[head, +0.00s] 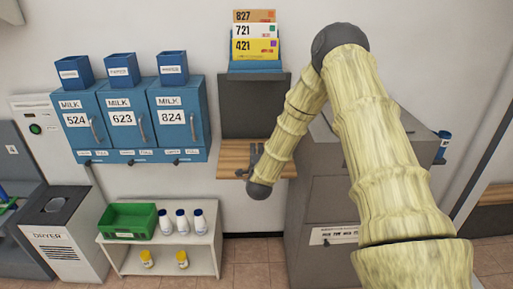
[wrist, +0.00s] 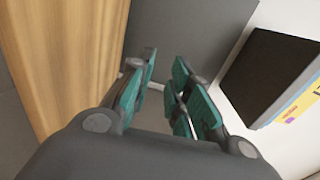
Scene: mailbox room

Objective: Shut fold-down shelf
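The fold-down shelf (head: 230,155) is a light wooden board standing out from the wall, lowered below a dark grey panel (head: 250,108). In the wrist view its wood grain (wrist: 65,50) fills the left side. My gripper (head: 256,152) is at the shelf's right part, in front of the panel, and my arm hides the shelf's right end. In the wrist view my gripper (wrist: 164,72) has its teal-padded fingers apart with nothing between them. The wood is left of the fingers; I cannot tell whether they touch it.
A blue holder (head: 255,66) with numbered cards stands above the panel. Blue milk boxes (head: 134,118) hang to the left, over a white rack (head: 205,245) with a green bin (head: 128,221) and bottles. A grey cabinet (head: 318,205) stands close on the right.

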